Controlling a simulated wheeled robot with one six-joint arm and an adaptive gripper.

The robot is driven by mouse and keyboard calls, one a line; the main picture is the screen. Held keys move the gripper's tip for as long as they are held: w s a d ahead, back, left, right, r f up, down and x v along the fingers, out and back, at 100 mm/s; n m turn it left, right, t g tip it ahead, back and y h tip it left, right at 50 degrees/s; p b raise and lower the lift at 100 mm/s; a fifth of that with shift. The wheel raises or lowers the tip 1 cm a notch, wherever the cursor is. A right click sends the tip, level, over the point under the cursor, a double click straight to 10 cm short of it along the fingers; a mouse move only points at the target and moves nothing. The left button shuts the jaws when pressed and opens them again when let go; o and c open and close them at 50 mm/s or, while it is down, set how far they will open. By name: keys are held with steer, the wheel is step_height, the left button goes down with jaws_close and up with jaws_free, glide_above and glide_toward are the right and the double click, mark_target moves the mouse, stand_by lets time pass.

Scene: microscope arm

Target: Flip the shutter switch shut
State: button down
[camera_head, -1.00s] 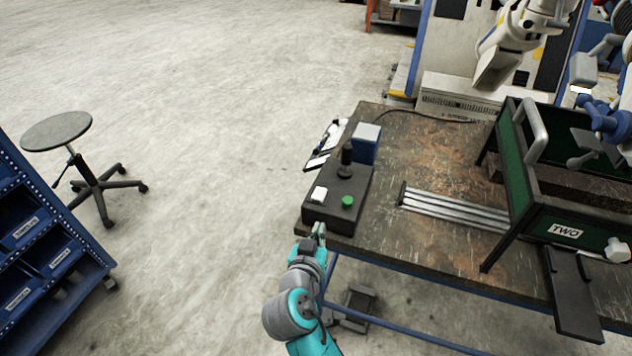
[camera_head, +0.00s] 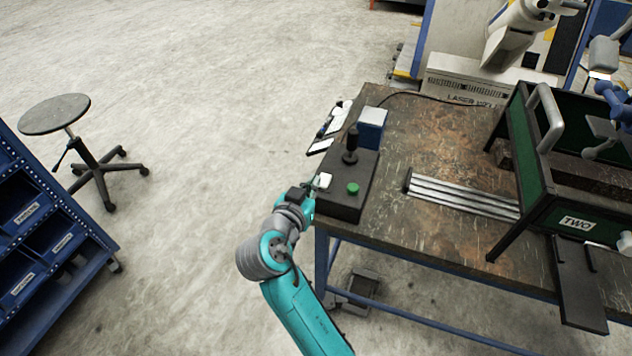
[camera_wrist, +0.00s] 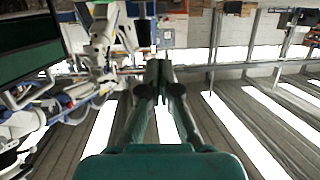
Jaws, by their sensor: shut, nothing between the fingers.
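The dark control box (camera_head: 340,205) sits at the near left corner of the workbench. A white switch (camera_head: 325,181) is on its top at the left, beside a green button (camera_head: 352,188) and a black joystick (camera_head: 350,147). I take the white switch for the shutter switch; its tilt is too small to tell. My gripper (camera_head: 315,184) is at the box's left edge, right beside the white switch; whether it touches is unclear. In the wrist view, my gripper (camera_wrist: 158,72) has its fingers together with nothing between them. I cannot make out the switch there.
A blue box with a pale top (camera_head: 371,127) stands behind the joystick. A green-sided frame marked TWO (camera_head: 576,222) and metal rails (camera_head: 462,197) occupy the workbench (camera_head: 440,150). A stool (camera_head: 55,113) and blue bin rack (camera_head: 45,230) stand left; floor between is clear.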

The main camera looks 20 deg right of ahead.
glide_above(324, 182)
steer(key=shift+s+a+f, duration=0.15)
steer(key=shift+s+f, duration=0.05)
steer(key=shift+f, duration=0.3)
steer(key=shift+s+a+f, duration=0.1)
steer(key=shift+s+f, duration=0.1)
steer(key=shift+f, duration=0.25)
steer(key=f, duration=0.3)
steer(key=shift+w+d, duration=0.2)
steer(key=shift+w, duration=0.15)
steer(key=shift+f, duration=0.6)
